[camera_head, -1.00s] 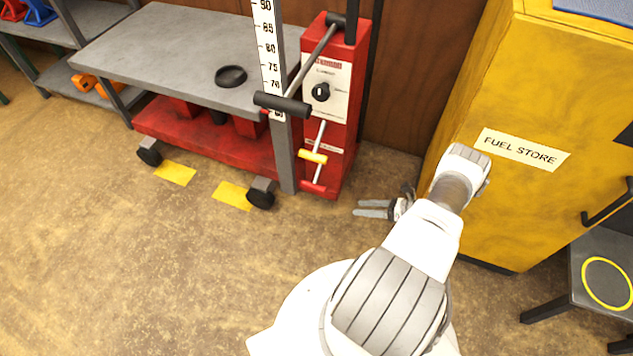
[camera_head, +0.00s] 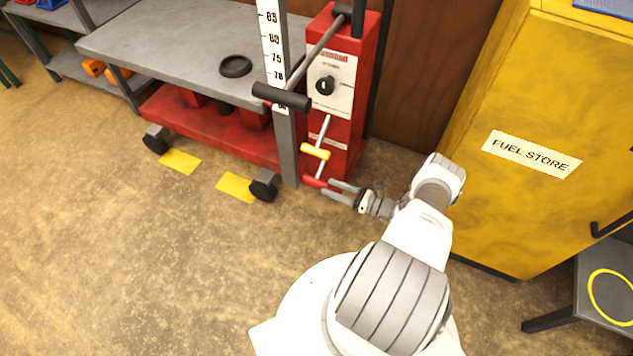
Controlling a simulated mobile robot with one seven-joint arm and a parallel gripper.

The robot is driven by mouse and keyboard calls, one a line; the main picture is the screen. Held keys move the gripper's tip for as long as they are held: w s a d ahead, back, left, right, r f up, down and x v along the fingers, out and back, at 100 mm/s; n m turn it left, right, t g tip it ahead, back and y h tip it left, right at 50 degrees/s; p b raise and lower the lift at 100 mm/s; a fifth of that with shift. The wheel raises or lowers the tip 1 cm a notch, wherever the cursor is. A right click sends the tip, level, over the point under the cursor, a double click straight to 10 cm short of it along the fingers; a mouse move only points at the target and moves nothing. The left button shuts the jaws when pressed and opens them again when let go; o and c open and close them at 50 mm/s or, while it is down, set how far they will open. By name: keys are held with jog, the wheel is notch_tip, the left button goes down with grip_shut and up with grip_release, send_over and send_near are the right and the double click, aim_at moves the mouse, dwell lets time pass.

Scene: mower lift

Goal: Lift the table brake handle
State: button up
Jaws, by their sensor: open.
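A red lift column (camera_head: 345,110) stands at the right end of the grey table (camera_head: 180,45). On its front are a yellow grip (camera_head: 316,151) on a thin metal rod and, below it, a short red grip (camera_head: 312,182) near the floor. A black T-bar (camera_head: 282,97) on a grey arm sits higher up. No label I can read tells which is the brake handle. My gripper (camera_head: 328,189) is low, right of the red grip. Its fingers are open and point left, with tips close to the red grip; I cannot tell if they touch it.
A yellow fuel store cabinet (camera_head: 490,190) stands close on the right of my arm. A dark stool (camera_head: 590,290) is at lower right. A caster (camera_head: 263,186) and yellow floor marks (camera_head: 236,187) lie left of the column. The floor at left front is clear.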

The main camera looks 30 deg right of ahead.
aim_at(318, 183)
jog(key=x, duration=0.6)
jog(key=shift+w+b, duration=0.1)
jog(key=shift+b, duration=0.2)
jog(key=shift+c, duration=0.3)
grip_shut()
dwell(0.8)
